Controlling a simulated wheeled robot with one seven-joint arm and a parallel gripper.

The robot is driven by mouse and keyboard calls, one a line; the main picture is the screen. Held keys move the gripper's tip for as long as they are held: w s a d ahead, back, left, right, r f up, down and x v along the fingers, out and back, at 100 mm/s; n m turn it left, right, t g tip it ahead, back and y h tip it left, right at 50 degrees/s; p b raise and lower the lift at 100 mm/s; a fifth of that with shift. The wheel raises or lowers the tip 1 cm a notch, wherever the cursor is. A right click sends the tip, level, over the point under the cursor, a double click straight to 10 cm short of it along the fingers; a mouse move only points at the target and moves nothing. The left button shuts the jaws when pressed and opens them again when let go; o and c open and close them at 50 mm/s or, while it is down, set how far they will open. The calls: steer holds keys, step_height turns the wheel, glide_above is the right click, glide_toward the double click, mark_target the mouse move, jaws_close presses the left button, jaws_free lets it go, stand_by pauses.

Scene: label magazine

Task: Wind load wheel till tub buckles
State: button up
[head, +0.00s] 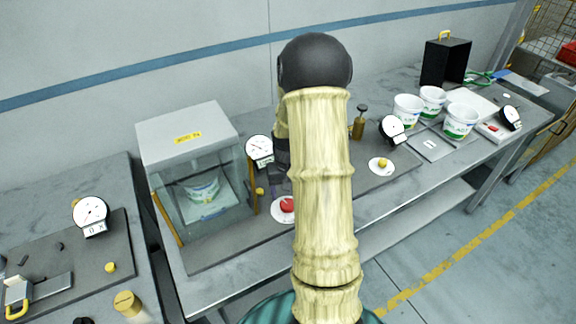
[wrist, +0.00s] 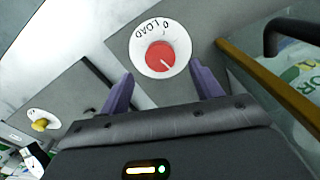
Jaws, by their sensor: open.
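The load wheel is a red knob (head: 287,204) on a white disc at the front of the bench. In the wrist view the red knob (wrist: 160,56) sits on its white dial (wrist: 144,40) marked "LOAD" and "0". My gripper (wrist: 163,85) is open, with its two purple fingers either side of the lower dial in that view and nothing between them. I cannot tell how far they are from the knob. The white and green tub (head: 203,188) stands upright inside the clear-walled test case (head: 190,136). I see no buckling at this size.
A round gauge (head: 260,148) stands right of the case. A yellow knob (head: 382,164) on a white disc lies farther right, with another gauge (head: 393,128). Several tubs (head: 460,121) stand at the right. In the wrist view a yellow post (wrist: 262,78) and black handle (wrist: 292,32) are close by on the right.

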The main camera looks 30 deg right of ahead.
step_height(320, 180, up, 11)
steer(key=b, duration=0.1)
stand_by(0.7)
